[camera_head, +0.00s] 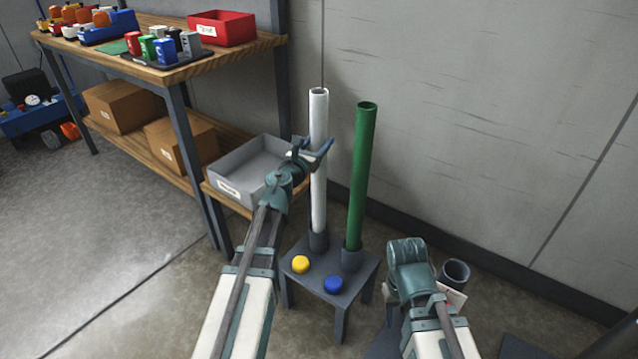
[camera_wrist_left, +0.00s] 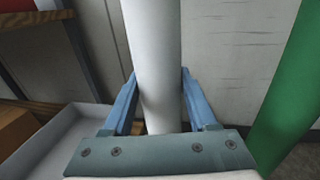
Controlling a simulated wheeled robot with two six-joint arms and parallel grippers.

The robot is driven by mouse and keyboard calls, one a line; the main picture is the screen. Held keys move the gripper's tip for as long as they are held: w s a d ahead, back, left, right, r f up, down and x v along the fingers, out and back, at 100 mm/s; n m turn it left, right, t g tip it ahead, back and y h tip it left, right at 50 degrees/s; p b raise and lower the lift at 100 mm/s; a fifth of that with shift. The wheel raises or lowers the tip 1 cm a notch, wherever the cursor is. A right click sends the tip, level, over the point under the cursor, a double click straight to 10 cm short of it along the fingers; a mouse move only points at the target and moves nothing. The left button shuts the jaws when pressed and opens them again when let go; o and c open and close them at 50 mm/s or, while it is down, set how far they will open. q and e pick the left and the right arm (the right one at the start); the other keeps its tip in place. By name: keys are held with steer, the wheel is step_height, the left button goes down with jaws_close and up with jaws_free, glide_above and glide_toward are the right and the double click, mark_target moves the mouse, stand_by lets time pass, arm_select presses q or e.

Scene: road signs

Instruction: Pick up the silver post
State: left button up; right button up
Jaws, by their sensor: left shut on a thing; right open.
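The silver post (camera_head: 318,205), a pale, nearly white tube, stands upright in a dark socket on a small grey stand (camera_head: 345,302). My left gripper (camera_head: 318,150) is shut around the post in its upper half. In the left wrist view, the blue fingers (camera_wrist_left: 160,100) lie on both sides of the post (camera_wrist_left: 155,60). A green post (camera_head: 361,180) stands in a second socket, just right of the silver one, apart from my left gripper. My right gripper (camera_head: 406,255) is low, right of the stand; its fingertips are hidden and it holds nothing that I can see.
A yellow disc (camera_head: 300,264) and a blue disc (camera_head: 333,284) lie on the stand's front. A grey bin (camera_head: 250,165) on the lower shelf is close beside my left gripper. A dark cylinder (camera_head: 455,272) stands behind my right arm. The wall is close behind the posts.

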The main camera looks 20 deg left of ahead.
mark_target(319, 91)
arm_select(q)
jaws_close()
steer(key=shift+r, duration=0.1)
step_height(319, 91, up, 18)
steer(key=p, duration=1.8)
